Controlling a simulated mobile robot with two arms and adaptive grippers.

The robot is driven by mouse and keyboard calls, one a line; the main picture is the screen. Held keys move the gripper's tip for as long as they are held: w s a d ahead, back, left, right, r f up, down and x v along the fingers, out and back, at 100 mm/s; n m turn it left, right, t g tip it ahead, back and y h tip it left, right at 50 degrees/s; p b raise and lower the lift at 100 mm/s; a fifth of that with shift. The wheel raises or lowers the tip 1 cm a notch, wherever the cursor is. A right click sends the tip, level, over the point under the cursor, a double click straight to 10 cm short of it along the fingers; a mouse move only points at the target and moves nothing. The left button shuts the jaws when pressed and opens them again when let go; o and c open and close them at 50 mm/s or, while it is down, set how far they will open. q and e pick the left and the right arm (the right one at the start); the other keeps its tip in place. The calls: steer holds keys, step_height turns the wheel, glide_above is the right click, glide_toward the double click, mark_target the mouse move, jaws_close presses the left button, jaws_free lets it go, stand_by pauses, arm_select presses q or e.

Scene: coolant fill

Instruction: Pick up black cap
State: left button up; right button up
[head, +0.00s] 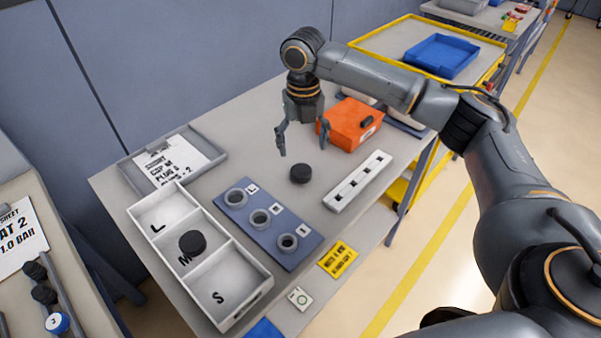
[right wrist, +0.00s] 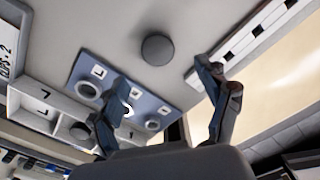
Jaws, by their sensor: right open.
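A round black cap (head: 300,173) lies on the grey table between the blue-grey ring plate and the white slotted bar. It also shows in the right wrist view as a dark disc (right wrist: 157,49). A second black cap (head: 192,243) lies in the M compartment of the white tray (head: 258,297). My right gripper (head: 303,151) is open, pointing down above and a little behind the loose cap, with nothing between its fingers. In the right wrist view its fingers (right wrist: 160,75) are spread, with the cap beyond the tips. My left gripper is not in view.
The ring plate (head: 275,247) carries three rings. The slotted white bar (head: 357,182) lies right of the cap. An orange box (head: 350,122) stands behind, close to my right gripper. A grey document tray (head: 213,153) is at the back left. Bare table surrounds the loose cap.

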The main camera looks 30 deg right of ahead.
mark_target(301, 170)
steer(key=f, duration=0.3)
steer(key=shift+w, duration=0.2)
steer(key=shift+f, duration=0.45)
step_height(301, 170, down, 2)
steer(key=shift+f+p, duration=0.2)
steer(key=shift+p, duration=0.25)
step_height(301, 170, down, 2)
steer(key=shift+a+f, duration=0.1)
steer(key=shift+f, duration=0.35)
steer(key=shift+c, duration=0.7)
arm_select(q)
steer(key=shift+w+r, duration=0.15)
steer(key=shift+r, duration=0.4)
arm_select(e)
steer(key=c, duration=0.9)
